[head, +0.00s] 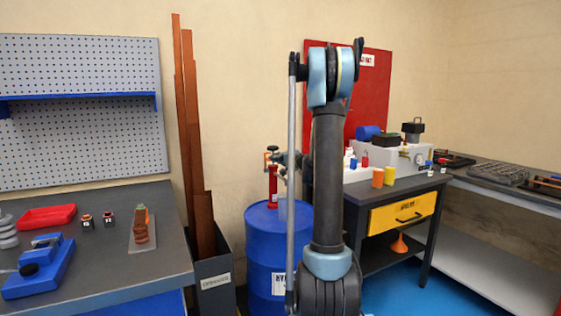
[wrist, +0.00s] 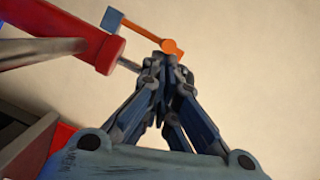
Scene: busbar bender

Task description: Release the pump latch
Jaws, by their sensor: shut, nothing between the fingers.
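The red hand pump (head: 273,185) stands upright on the blue drum (head: 262,235). In the wrist view the pump's red body (wrist: 92,42) runs in from the upper left, with a metal rod coming out of its end. My gripper (wrist: 166,62) is shut and empty. Its fingertips are right at the lever's round end; I cannot tell whether they touch. In the head view my gripper (head: 280,158) is beside the pump's top.
A bin of copper bars (head: 213,280) stands left of the drum. A bench (head: 150,265) with a blue tool and red tray is at left. A dark table (head: 410,185) with a grey machine is at right. My arm hides part of the drum.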

